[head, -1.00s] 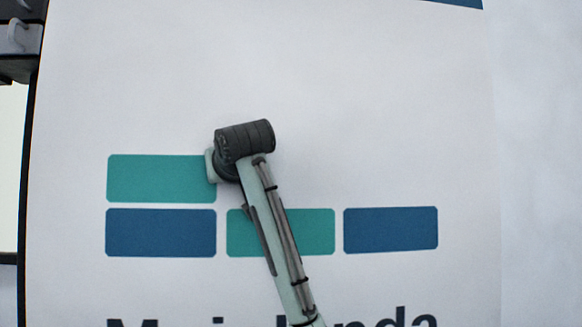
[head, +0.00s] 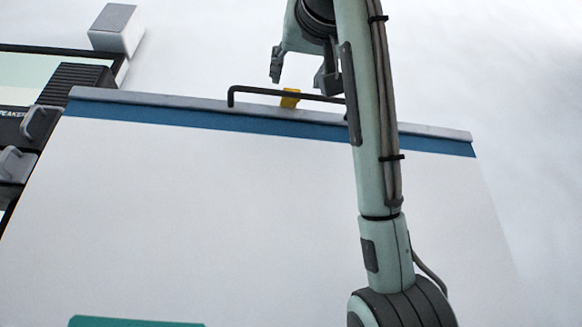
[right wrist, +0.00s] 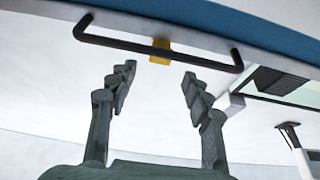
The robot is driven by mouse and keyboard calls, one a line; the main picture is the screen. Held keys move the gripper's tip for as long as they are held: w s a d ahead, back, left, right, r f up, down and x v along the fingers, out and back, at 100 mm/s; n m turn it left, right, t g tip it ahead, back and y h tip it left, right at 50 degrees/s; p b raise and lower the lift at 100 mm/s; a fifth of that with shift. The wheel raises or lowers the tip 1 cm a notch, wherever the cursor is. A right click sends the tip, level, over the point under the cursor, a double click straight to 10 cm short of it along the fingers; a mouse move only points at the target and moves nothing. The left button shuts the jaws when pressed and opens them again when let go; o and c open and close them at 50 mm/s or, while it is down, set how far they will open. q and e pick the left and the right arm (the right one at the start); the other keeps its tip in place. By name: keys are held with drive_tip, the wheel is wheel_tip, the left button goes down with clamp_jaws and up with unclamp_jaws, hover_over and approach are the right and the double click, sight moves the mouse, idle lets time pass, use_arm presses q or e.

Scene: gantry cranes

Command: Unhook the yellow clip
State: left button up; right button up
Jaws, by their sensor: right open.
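The yellow clip (head: 289,98) sits on a black bar (head: 248,88) along the top edge of a white banner panel. In the right wrist view the clip (right wrist: 160,52) hangs around the middle of the bar (right wrist: 110,42), or against it; I cannot tell which. My right gripper (head: 302,78) is open and empty, close to the clip in the head view. In the right wrist view its fingertips (right wrist: 158,75) are spread, with the clip just beyond the gap between them, apart from both fingers. My left gripper is not in view.
The banner's grey top rail (head: 180,102) runs above a blue stripe (head: 200,118). A black frame with a speaker label and grey handles (head: 42,122) stands at the left, with a grey block (head: 115,28) behind it. Pale open space lies beyond the rail.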

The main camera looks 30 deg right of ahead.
drive_tip(key=p+x, duration=0.2)
drive_tip(key=x, duration=0.6)
drive_tip(key=shift+w+d+r, duration=0.1)
drive_tip(key=shift+w+r, duration=0.05)
drive_tip(key=shift+w, duration=0.15)
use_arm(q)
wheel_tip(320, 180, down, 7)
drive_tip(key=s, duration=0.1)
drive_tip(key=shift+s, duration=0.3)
use_arm(e)
drive_tip(key=shift+w, duration=0.2)
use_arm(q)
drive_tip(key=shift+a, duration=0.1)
use_arm(e)
drive_tip(key=shift+c, duration=0.2)
clamp_jaws()
